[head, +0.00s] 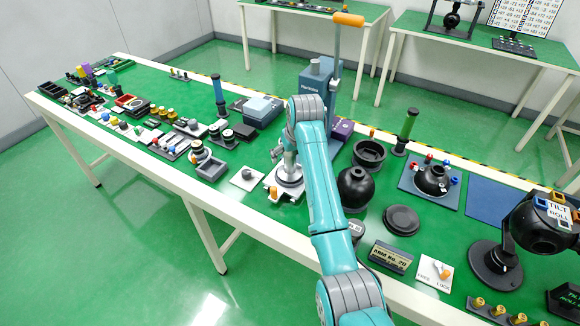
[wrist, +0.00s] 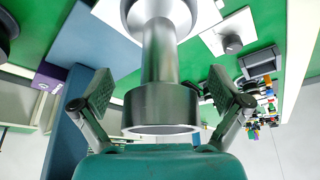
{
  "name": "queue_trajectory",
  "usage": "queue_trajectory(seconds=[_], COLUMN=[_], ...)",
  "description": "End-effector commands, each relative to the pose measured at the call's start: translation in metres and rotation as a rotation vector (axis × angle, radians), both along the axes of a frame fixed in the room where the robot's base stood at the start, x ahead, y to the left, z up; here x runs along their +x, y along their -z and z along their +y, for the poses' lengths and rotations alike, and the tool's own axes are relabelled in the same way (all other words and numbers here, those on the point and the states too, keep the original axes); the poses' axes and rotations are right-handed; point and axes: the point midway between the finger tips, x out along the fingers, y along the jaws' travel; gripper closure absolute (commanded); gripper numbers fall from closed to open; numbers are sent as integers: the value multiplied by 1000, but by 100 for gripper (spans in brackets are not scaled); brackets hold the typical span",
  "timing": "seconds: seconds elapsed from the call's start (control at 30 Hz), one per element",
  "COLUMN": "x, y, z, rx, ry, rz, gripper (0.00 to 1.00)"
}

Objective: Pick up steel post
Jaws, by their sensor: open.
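The steel post (wrist: 160,60) is a grey metal shaft with a wider cylindrical head (wrist: 161,108). In the wrist view it rises from a pale round base (wrist: 160,12). My gripper (wrist: 160,84) is open, with one dark finger pad on each side of the post and a visible gap on both sides. The head of the post lies close to my gripper's palm; I cannot tell whether they touch. In the head view my gripper (head: 283,155) is over the pale round base (head: 289,178), and my arm and gripper partly hide the post.
A blue-grey machine (head: 318,82) stands just behind the base. A black ball-shaped fixture (head: 356,188) is to the right, and a white plate with a knob (head: 246,178) to the left. Many small parts crowd the left of the green table.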

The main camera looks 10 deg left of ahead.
Motion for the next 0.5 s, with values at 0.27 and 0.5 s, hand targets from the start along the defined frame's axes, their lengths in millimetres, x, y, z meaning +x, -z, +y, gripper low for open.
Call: queue_trajectory(seconds=[0.27, 0.5], x=[0, 0], y=[0, 0], z=[0, 0], rx=[0, -1], ry=[0, 0], rz=[0, 1], gripper=[39, 99])
